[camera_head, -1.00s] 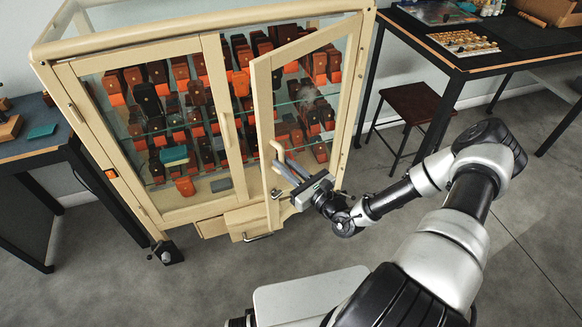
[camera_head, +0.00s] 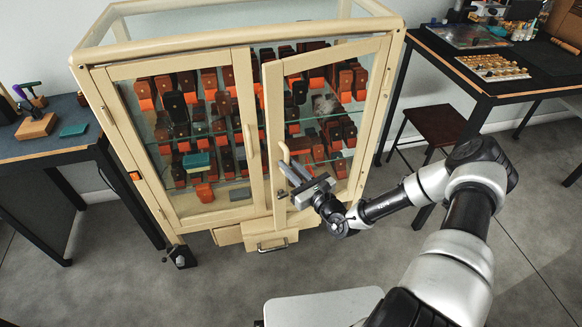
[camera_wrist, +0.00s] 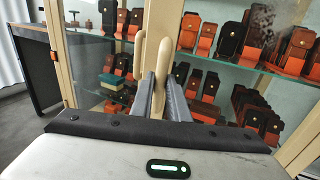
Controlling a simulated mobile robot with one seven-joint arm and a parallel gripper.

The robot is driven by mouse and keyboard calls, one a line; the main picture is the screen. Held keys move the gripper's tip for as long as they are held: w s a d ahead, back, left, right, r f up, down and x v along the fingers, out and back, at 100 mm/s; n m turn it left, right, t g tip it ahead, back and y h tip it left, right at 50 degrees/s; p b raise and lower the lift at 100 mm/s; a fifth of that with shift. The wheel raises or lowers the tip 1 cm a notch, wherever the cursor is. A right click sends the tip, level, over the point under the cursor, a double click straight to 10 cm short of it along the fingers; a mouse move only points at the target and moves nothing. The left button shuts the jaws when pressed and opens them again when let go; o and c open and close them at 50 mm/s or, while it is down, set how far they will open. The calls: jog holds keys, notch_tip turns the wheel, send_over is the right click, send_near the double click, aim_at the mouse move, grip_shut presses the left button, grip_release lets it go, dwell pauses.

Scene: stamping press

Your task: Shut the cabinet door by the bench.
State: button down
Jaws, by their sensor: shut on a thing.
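The cream display cabinet (camera_head: 181,50) stands ahead with a glazed left door and a glazed right door (camera_head: 272,120). The right door is slightly ajar, its left edge standing a little forward of the left door, which is shut. My gripper (camera_head: 287,168) is shut on the right door's cream handle (camera_head: 283,150). In the wrist view, the handle (camera_wrist: 160,62) rises between the two dark fingers of my gripper (camera_wrist: 161,90).
A bench (camera_head: 486,90) with a tray of small pieces stands at right, a dark stool (camera_head: 438,124) beneath its near side. Another table (camera_head: 60,152) is at left. A small drawer (camera_head: 271,241) under the cabinet sticks out slightly. Grey floor is open in front.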

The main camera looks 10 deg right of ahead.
jog(key=x, duration=0.3)
jog(key=b+x, duration=0.1)
jog(key=x, duration=0.2)
jog(key=d+x, duration=0.1)
jog(key=x, duration=0.2)
jog(key=shift+w+a, duration=0.2)
jog(key=shift+w, duration=0.35)
jog(key=c, duration=1.6)
grip_release()
